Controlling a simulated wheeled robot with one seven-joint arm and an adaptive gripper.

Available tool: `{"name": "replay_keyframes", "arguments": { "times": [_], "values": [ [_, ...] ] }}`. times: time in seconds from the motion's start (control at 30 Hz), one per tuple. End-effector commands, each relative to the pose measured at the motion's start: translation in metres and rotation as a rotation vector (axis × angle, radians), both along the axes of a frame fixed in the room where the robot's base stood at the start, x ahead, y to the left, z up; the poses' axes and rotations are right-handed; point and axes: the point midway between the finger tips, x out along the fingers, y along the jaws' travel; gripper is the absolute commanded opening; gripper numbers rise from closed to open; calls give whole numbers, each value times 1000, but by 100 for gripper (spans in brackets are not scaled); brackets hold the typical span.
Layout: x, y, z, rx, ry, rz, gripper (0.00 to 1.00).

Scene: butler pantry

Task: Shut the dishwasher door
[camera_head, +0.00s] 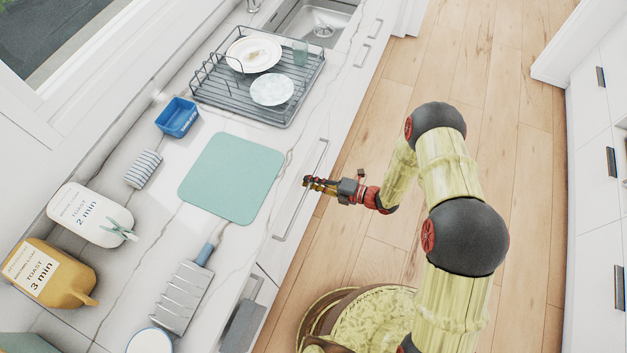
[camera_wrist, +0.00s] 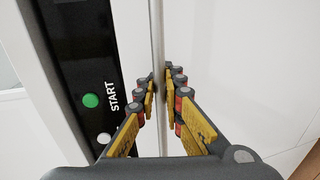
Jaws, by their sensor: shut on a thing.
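The white dishwasher door (camera_wrist: 215,45) fills the right of the wrist view, with a long bar handle (camera_wrist: 157,35). In the head view the handle (camera_head: 291,214) runs along the cabinet front just below the counter edge. My gripper (camera_wrist: 161,82) has its fingers on both sides of the bar and is shut on it; it also shows at the handle in the head view (camera_head: 307,182). A black control panel (camera_wrist: 84,70) with a green button and the word START lies left of the handle. The door looks near upright; I cannot tell whether a gap remains.
The wooden floor (camera_head: 500,80) is open, with cabinets (camera_head: 600,220) on the right.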

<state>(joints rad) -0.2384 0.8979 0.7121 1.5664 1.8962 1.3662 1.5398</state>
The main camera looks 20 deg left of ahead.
Motion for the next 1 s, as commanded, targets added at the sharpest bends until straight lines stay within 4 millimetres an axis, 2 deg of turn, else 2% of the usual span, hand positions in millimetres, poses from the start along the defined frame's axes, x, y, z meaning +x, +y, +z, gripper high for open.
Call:
{"name": "replay_keyframes", "arguments": {
  "times": [0.03, 0.07, 0.33, 0.73, 0.87, 1.0],
  "values": [
    [2, 3, 3, 6, -6, 3, 0],
    [2, 3, 3, 7, -6, 3, 9],
    [1, 2, 3, 6, -5, 3, 25],
    [1, -3, 3, 5, -4, 2, 25],
    [1, -19, 6, 4, -4, -1, 25],
    [-1, -47, 12, 4, -4, -3, 25]
  ]
}}
